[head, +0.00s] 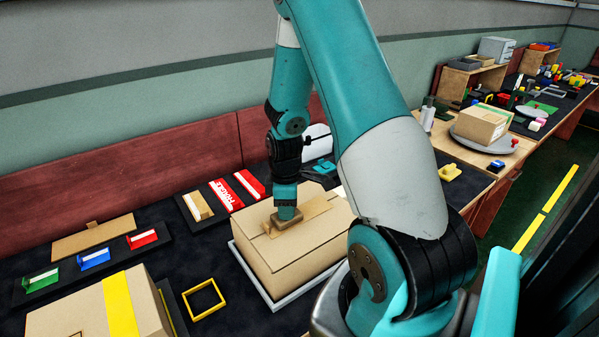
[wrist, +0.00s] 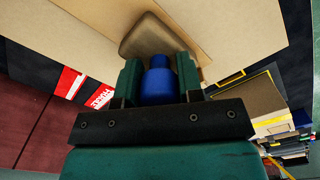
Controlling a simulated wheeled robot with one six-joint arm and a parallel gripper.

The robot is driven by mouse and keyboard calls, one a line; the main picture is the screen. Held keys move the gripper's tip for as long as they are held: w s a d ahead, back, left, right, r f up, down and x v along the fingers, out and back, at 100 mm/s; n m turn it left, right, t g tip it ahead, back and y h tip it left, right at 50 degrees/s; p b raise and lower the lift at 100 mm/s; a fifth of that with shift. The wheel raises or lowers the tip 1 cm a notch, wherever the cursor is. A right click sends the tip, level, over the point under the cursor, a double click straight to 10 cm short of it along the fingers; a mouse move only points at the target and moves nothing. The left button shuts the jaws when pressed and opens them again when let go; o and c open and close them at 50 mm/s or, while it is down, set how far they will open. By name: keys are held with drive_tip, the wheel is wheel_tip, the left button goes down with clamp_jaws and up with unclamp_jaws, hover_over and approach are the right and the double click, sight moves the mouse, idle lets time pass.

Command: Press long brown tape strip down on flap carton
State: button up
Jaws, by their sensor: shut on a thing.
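The flap carton (head: 285,258) sits on a light grey tray on the dark bench. The long brown tape strip (head: 316,208) lies across its top and shows as a darker tan band in the wrist view (wrist: 190,32). My gripper (head: 286,208) is above the carton top, shut on a tan pressing block (head: 287,222) with a blue handle (wrist: 158,84). The block (wrist: 150,36) is at the strip, over its near-left part. It seems to touch the top, but the contact line is hidden. Part of the strip is hidden under the block.
Red-and-white labels (head: 226,195) lie behind the carton. A yellow square frame (head: 204,299) and a yellow-taped carton (head: 85,312) are to the left. Small red, blue and green holders stand farther left. Another carton (head: 480,125) sits on a round plate at right.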

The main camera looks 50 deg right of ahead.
drive_tip(key=shift+a, duration=0.25)
drive_tip(key=shift+a+r, duration=0.1)
wheel_tip(320, 180, up, 2)
drive_tip(key=shift+r+p, duration=0.15)
drive_tip(key=shift+p, duration=0.5)
drive_tip(key=shift+r, duration=0.15)
drive_tip(key=shift+w+r+p, duration=0.1)
drive_tip(key=shift+r+p, duration=0.05)
drive_tip(key=shift+p, duration=0.25)
drive_tip(key=shift+r+p, duration=2.2)
drive_tip(key=shift+r, duration=0.4)
wheel_tip(320, 180, up, 6)
drive_tip(key=p, duration=0.5)
